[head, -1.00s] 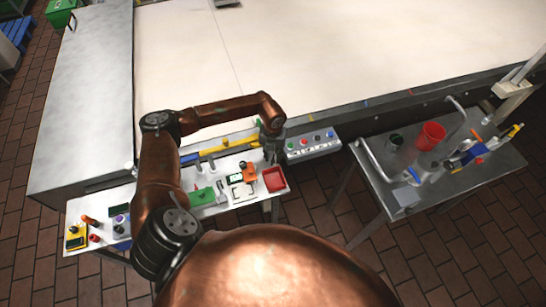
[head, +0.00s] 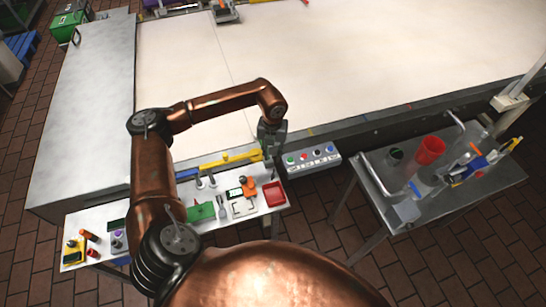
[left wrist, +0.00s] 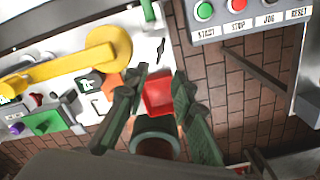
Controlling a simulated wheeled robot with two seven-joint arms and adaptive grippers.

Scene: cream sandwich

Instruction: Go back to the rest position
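My left arm reaches in over the left side of the head view, elbow bent. Its gripper (head: 272,143) points down above the white side table, near the red tray (head: 274,195). In the left wrist view, the two dark green fingers of the left gripper (left wrist: 161,76) stand apart. The red tray (left wrist: 158,97) shows beyond and between them. A dark green ring-like part shows low between the fingers; I cannot tell what it is. No held object is clear. My right gripper is in neither view.
The side table (head: 74,217) holds several small tools and a green item (head: 201,212). A button box (head: 312,159) sits at the edge of the cream-coloured belt (head: 360,60). A metal cart (head: 400,232) with a red cup (head: 430,151) stands right. Brick floor lies between.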

